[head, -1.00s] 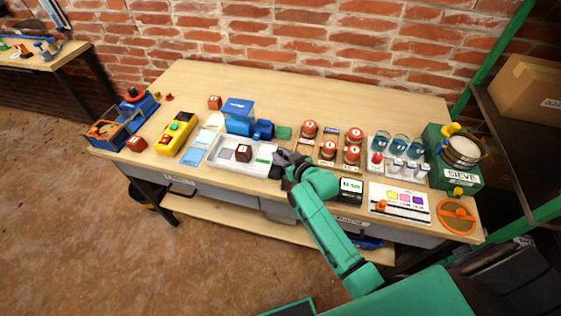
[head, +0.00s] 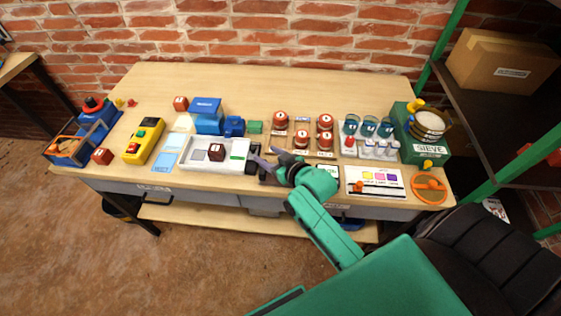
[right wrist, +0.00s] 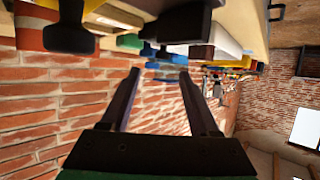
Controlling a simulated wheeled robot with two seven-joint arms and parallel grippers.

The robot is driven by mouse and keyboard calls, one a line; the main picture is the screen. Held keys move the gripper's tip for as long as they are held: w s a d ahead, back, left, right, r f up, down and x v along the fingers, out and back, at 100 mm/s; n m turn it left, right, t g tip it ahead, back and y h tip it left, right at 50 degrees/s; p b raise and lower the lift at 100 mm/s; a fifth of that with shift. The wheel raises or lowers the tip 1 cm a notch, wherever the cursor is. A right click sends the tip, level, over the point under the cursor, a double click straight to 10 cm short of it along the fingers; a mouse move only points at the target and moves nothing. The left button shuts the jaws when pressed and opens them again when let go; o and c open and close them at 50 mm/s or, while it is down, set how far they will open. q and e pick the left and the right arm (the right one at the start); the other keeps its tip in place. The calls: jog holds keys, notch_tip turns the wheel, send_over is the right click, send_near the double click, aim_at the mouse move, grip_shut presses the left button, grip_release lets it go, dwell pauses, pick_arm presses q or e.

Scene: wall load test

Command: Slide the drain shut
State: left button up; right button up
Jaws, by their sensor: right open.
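My right gripper (head: 265,157) is over the front part of the workbench, just right of the white tray (head: 186,163). Its fingers are apart with nothing between them; the right wrist view also shows them apart (right wrist: 158,80). No part is clearly marked as a drain. A white panel (head: 371,190) with coloured squares has a dark slot and an orange slider knob (head: 359,186) near the slot's left end; it lies to the right of my right gripper. My left gripper is out of view.
Red-capped weights (head: 281,120), blue cups (head: 369,126), a green sieve unit (head: 434,152) and an orange wheel (head: 429,189) crowd the right half. The bench's back strip (head: 290,85) is clear.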

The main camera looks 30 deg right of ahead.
jog(key=v, duration=0.7)
jog(key=shift+s, duration=0.2)
jog(key=s+d+f+g+h, duration=0.1)
jog(key=s+f+g, duration=0.2)
jog(key=s+g, duration=0.25)
jog(key=s+d+f+g+h, duration=0.2)
jog(key=s+g, duration=0.2)
jog(key=s, duration=0.3)
jog(key=s+f+g, duration=0.1)
jog(key=s+f, duration=0.1)
jog(key=f, duration=1.1)
jog(key=s+f+g, duration=0.1)
jog(key=s+f, duration=0.1)
jog(key=f, duration=1.1)
jog(key=s+d+f, duration=0.3)
jog(key=s+f, duration=0.9)
jog(key=s, duration=0.3)
jog(key=shift+s, duration=0.35)
